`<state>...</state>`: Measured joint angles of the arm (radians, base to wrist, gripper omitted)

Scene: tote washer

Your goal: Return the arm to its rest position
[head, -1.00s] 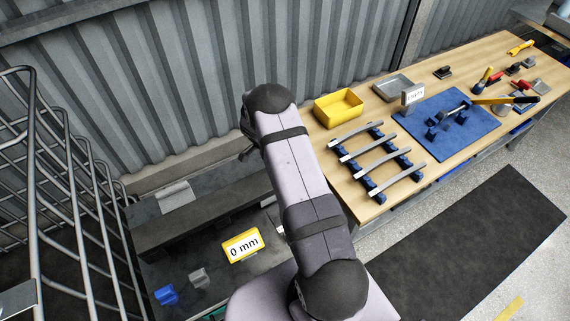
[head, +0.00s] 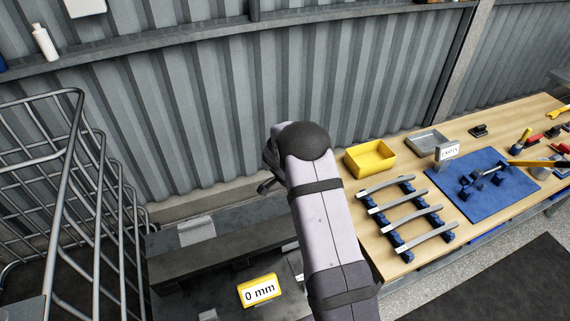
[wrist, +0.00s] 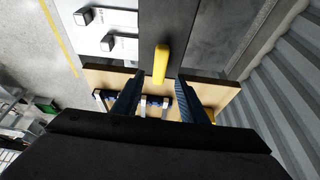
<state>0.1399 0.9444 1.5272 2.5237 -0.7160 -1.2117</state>
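My arm (head: 325,215) rises from the bottom of the head view to a dark elbow joint (head: 303,140) in front of the corrugated wall. Its far end is mostly hidden behind that joint, so my gripper is not clear there. In the wrist view, the two blue-black fingers of my gripper (wrist: 159,78) stand apart. A yellow block (wrist: 161,63) shows in the gap between them, with space on both sides. The fingers do not touch it, and I see nothing held.
A yellow "0 mm" sign (head: 259,290) stands on the dark surface below. A metal rack (head: 75,180) is at left. At right, the wooden bench (head: 375,250) carries a yellow bin (head: 370,158), grey bars on blue holders (head: 405,216) and a blue mat (head: 515,195).

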